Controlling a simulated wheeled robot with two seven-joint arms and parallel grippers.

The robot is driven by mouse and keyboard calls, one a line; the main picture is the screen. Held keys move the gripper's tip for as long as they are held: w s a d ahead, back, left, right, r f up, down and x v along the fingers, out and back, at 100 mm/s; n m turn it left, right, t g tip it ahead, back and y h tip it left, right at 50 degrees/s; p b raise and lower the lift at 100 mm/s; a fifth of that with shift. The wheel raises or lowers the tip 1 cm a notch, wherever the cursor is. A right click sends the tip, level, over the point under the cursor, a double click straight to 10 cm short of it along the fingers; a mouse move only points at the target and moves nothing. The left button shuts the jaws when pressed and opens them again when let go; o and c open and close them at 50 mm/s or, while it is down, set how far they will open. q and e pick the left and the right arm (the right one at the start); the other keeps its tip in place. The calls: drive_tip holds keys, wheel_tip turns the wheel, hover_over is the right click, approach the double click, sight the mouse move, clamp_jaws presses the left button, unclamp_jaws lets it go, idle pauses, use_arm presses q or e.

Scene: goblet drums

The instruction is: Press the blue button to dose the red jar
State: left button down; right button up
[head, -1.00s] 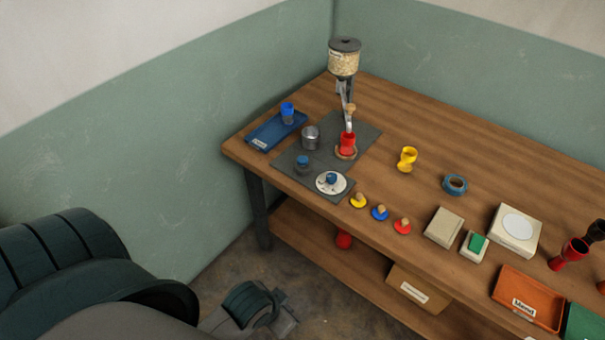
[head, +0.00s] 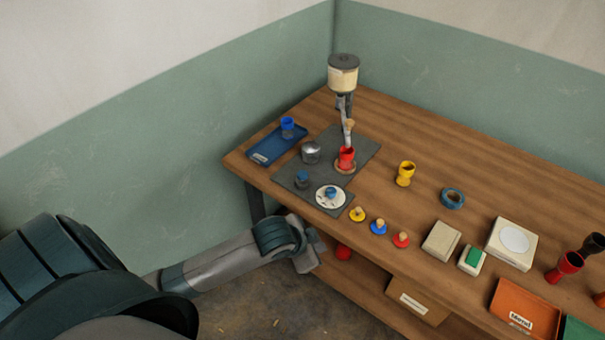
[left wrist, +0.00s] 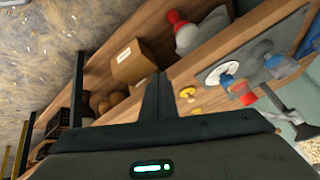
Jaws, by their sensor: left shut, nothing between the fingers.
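The red jar (head: 346,157) stands upright on a round base beneath the spout of a dispenser (head: 343,76), on a dark grey mat (head: 358,147). A blue knob (head: 331,192) sits on a white round plate (head: 322,200) at the mat's front corner; the plate also shows in the left wrist view (left wrist: 211,77). A separate blue disc with a wooden knob (head: 378,228) lies between a yellow and a red one. My left gripper (head: 317,243) is shut and empty, in front of the table edge, apart from knob and jar. My right gripper is out of view.
A blue tray (head: 268,152) holds a blue cup. A yellow goblet (head: 405,173) and a blue ring (head: 452,198) stand to the right. A lower shelf holds a cardboard box (head: 416,300).

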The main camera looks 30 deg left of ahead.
use_arm(q)
drive_tip(key=w+a+r+m, duration=0.1)
drive_tip(key=w+a+r, duration=0.1)
drive_tip(key=w+a, duration=0.35)
wheel_tip(320, 180, up, 11)
drive_tip(key=t+y, duration=0.2)
hover_over(300, 176)
drive_tip(key=shift+f+m, duration=0.2)
drive_tip(key=shift+m, duration=0.1)
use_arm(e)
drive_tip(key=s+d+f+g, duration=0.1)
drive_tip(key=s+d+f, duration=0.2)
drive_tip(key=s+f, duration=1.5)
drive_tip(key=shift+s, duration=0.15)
use_arm(q)
drive_tip(key=shift+f, duration=0.15)
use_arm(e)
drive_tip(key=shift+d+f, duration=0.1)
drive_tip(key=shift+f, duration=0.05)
use_arm(q)
wheel_tip(300, 176, down, 6)
drive_tip(key=b, duration=0.7)
drive_tip(key=shift+f+b, duration=0.25)
drive_tip(key=shift+b, duration=0.15)
drive_tip(key=shift+f, duration=1)
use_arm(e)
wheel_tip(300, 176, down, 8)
